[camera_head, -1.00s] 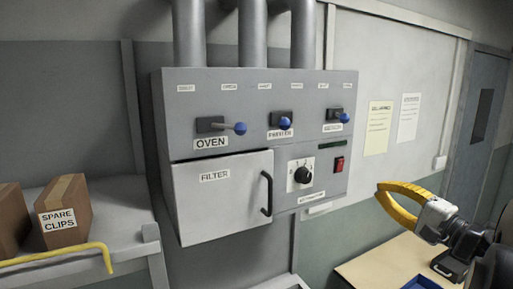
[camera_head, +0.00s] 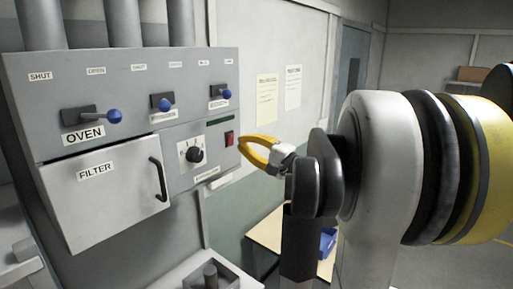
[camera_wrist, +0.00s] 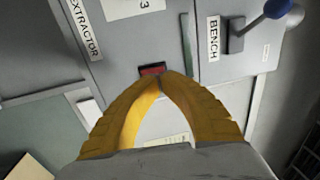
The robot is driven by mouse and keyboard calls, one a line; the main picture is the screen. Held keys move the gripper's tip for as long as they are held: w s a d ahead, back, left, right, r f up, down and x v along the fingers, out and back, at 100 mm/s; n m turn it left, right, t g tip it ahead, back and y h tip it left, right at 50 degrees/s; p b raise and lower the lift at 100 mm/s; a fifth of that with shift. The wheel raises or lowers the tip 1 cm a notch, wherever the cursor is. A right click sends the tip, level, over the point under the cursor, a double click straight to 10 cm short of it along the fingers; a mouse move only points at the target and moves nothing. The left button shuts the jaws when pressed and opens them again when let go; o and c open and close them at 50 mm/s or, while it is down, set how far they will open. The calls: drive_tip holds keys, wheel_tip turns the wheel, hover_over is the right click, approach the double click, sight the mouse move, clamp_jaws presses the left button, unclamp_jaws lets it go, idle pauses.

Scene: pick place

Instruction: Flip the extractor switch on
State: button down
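The red rocker switch (camera_head: 229,138) is on the right side of the grey wall panel, below a dark green strip. In the wrist view the red switch (camera_wrist: 152,70) lies just beyond my fingertips, and the EXTRACTOR label (camera_wrist: 84,28) is to its left. My gripper (camera_head: 242,143) has yellow curved fingers and points left at the switch, very close to it. In the wrist view my gripper (camera_wrist: 163,78) has its tips together with nothing between them; they overlap the switch's lower edge. I cannot tell whether they touch it.
A black dial (camera_head: 194,154) is left of the switch. Blue-knobbed levers stick out along the panel, including the BENCH lever (camera_wrist: 277,9) near my fingers. The FILTER door (camera_head: 105,190) with a black handle is lower left. A table (camera_head: 268,232) with a blue tray stands below.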

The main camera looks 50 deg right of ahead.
sight(231, 136)
drive_tip(key=shift+w+a+r+p, duration=0.1)
drive_tip(key=shift+w+r+p, duration=0.05)
drive_tip(key=shift+w, duration=0.8)
drive_tip(key=shift+w+a+r+p, duration=0.1)
drive_tip(key=shift+w+r+p, duration=0.05)
drive_tip(key=shift+w, duration=0.8)
